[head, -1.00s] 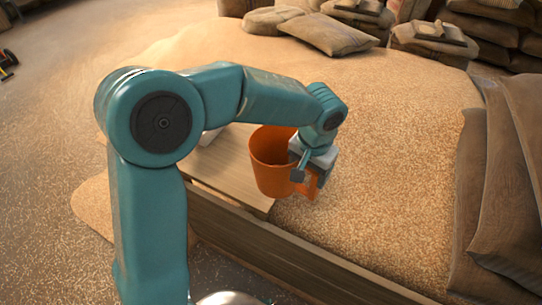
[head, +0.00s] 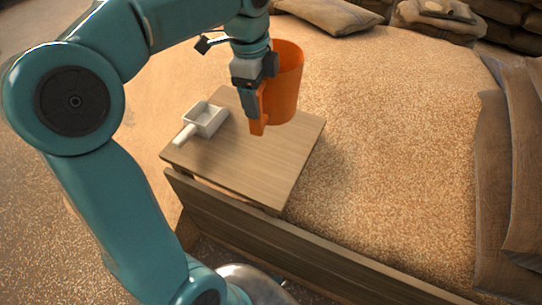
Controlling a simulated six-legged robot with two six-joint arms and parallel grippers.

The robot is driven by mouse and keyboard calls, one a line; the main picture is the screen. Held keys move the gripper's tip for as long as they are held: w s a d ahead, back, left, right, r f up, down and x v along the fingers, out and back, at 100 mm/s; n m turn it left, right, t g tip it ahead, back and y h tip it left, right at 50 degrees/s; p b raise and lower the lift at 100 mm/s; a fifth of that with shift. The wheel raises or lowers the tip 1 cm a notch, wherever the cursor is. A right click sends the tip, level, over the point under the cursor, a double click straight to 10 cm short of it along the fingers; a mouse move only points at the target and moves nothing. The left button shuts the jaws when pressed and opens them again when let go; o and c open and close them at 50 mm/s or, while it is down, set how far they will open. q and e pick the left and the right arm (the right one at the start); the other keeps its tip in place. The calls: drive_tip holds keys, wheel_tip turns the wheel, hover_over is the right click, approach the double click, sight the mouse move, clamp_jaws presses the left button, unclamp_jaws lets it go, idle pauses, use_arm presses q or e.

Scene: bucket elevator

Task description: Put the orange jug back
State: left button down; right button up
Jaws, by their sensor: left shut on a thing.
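The orange jug (head: 286,84) is upright in the head view, over the far right part of a small wooden table (head: 235,165). My left gripper (head: 256,102) points down and is shut on the jug's handle, on the jug's near left side. The gripper hides part of the handle and of the jug's left wall. I cannot tell whether the jug's base touches the table or hangs above it. My right gripper is not in view.
A white scoop (head: 204,120) lies on the left part of the table. A wooden board (head: 270,235) runs along the near side of the grain heap (head: 400,150). Sacks (head: 525,160) stand at the right, and more lie at the back. The near tabletop is bare.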

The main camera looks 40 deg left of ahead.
use_arm(q)
wheel_tip(320, 180, down, 19)
drive_tip(key=a+m+b, duration=0.1)
drive_tip(key=b, duration=0.2)
drive_tip(key=shift+s+b, duration=0.4)
drive_tip(key=shift+s, duration=0.05)
drive_tip(key=shift+f, duration=0.2)
drive_tip(key=shift+c, duration=0.4)
unclamp_jaws()
drive_tip(key=shift+r, duration=0.15)
